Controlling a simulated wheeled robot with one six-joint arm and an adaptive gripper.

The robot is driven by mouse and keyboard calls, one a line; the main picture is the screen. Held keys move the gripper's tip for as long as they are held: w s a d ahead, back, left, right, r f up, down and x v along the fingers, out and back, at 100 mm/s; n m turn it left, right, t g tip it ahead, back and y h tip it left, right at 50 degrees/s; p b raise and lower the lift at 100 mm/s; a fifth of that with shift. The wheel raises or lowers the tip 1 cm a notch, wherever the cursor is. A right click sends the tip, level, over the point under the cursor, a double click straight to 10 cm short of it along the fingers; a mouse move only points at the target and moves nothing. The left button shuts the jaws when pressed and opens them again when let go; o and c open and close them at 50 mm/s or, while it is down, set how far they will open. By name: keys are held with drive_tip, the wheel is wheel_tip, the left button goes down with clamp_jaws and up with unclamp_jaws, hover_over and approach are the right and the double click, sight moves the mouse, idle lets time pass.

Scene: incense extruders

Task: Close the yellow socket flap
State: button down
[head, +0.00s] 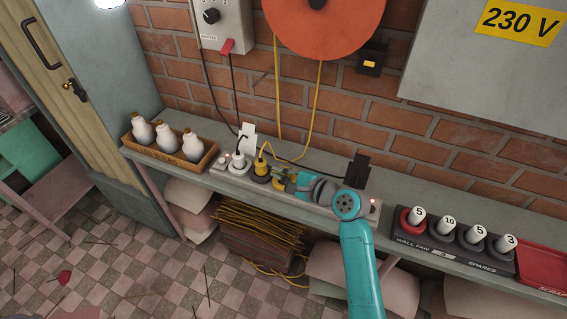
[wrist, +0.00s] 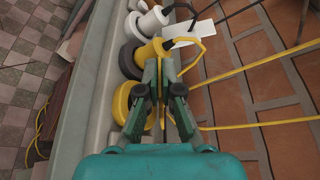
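My gripper (head: 282,175) is low over the socket strip (head: 326,208) on the shelf, just right of the yellow plug. In the wrist view my gripper (wrist: 159,68) has its fingertips close together, with nothing clearly held between them. A round yellow socket (wrist: 122,103) lies right beside the fingers and is partly hidden by them.
A yellow plug (head: 261,166) and a white plug (head: 239,159) with cords stand left of my gripper. A white flap (head: 248,138) and a black flap (head: 358,170) stand raised. A bottle crate (head: 171,158) is left, a spares block (head: 456,250) right. Brick wall is behind.

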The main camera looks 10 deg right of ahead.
drive_tip(key=f+n, duration=0.1)
drive_tip(key=s+f+n+t, duration=0.1)
drive_tip(key=a+f, duration=0.1)
drive_tip(key=shift+s+n+t, duration=0.25)
drive_tip(key=shift+n+t, duration=0.05)
drive_tip(key=shift+n, duration=0.1)
drive_tip(key=shift+s+a+f+n+t, duration=0.1)
drive_tip(key=shift+f+n+t, duration=0.3)
drive_tip(key=shift+f+n, duration=0.55)
drive_tip(key=shift+s+a+f+n+t, duration=0.1)
drive_tip(key=shift+f+n+t, duration=0.3)
drive_tip(key=shift+f+n, duration=0.55)
drive_tip(key=shift+y, duration=0.3)
drive_tip(key=c, duration=1.4)
unclamp_jaws()
drive_tip(key=shift+o, duration=0.2)
drive_tip(key=shift+v, duration=4.05)
drive_tip(key=shift+r, duration=0.1)
